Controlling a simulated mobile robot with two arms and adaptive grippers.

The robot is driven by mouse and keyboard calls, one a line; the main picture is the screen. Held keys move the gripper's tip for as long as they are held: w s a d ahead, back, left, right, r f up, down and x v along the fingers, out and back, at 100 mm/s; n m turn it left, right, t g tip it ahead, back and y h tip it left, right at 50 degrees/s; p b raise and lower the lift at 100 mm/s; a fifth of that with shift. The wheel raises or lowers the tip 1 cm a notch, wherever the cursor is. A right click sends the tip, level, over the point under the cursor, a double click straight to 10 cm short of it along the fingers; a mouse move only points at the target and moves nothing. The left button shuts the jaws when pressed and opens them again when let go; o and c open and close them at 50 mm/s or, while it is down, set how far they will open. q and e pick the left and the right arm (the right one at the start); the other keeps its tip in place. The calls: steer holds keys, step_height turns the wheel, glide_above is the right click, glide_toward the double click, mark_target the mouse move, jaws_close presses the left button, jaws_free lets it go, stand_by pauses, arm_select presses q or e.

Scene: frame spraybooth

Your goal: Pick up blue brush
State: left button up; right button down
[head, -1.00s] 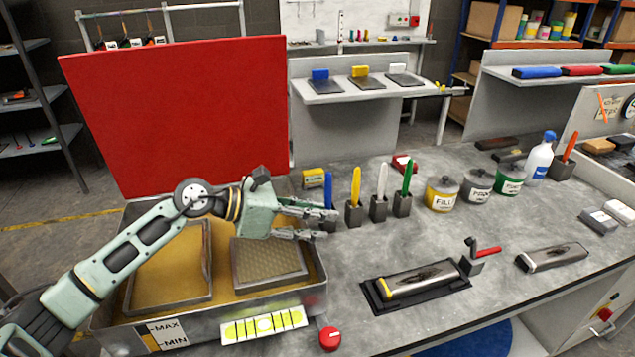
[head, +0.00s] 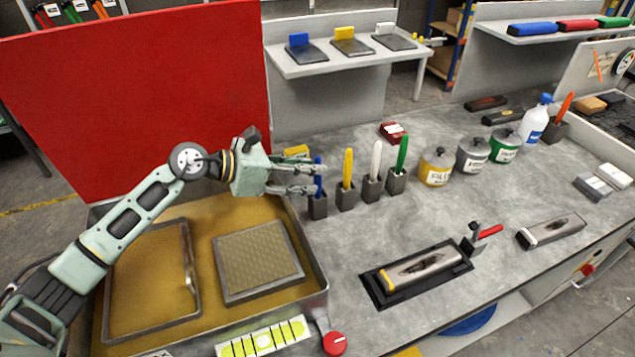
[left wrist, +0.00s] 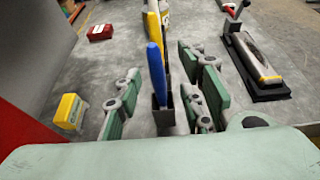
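The blue brush (head: 319,163) stands upright in a small dark holder (head: 318,208) on the bench, beside the metal tray. My left gripper (head: 317,180) is open, its fingers reaching right to the brush handle. In the left wrist view the blue brush (left wrist: 156,72) rises between the spread green fingers (left wrist: 158,92). Gaps show on both sides of it there, so the fingers appear not to touch it. Part of the handle is hidden behind the fingers in the head view. My right gripper is not in view.
Yellow (head: 347,168), white (head: 375,160) and green (head: 401,153) brushes stand in holders just right of the blue one. A yellow block (left wrist: 68,112) lies nearby. The tray (head: 312,262) is below my arm, and a red panel (head: 140,90) stands behind it.

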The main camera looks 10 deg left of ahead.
mark_target(318, 197)
arm_select(q)
steer(key=shift+p+x, duration=0.55)
steer(key=shift+x, duration=1.35)
steer(key=shift+w+a, duration=0.15)
jaws_close()
